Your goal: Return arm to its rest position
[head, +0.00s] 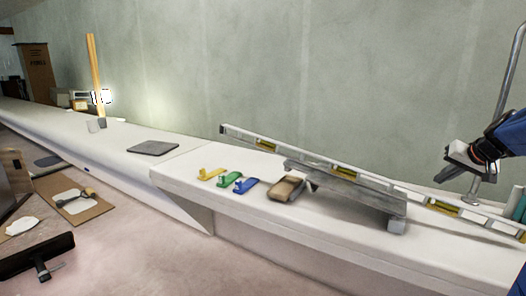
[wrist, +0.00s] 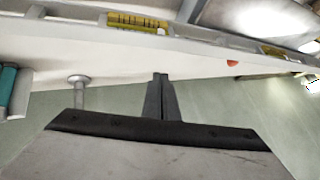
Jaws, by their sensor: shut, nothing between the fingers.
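My gripper (head: 447,173) is at the right of the head view, at the end of my blue arm. It hangs in the air above the white bench (head: 240,179), close to a metal pole. In the wrist view, its two dark fingers (wrist: 160,82) are together with nothing between them. The fingers point toward a long spirit level with yellow vials (wrist: 135,22), apart from it as far as I can tell. The level (head: 300,157) also shows in the head view, lying tilted across a grey bracket-like piece.
Yellow, green and blue clamps (head: 224,183) and a brown block (head: 286,188) lie on the bench. A dark pad (head: 153,148) is farther left. The metal pole (head: 506,85) rises beside my gripper. A teal cylinder (wrist: 8,85) shows at the left of the wrist view.

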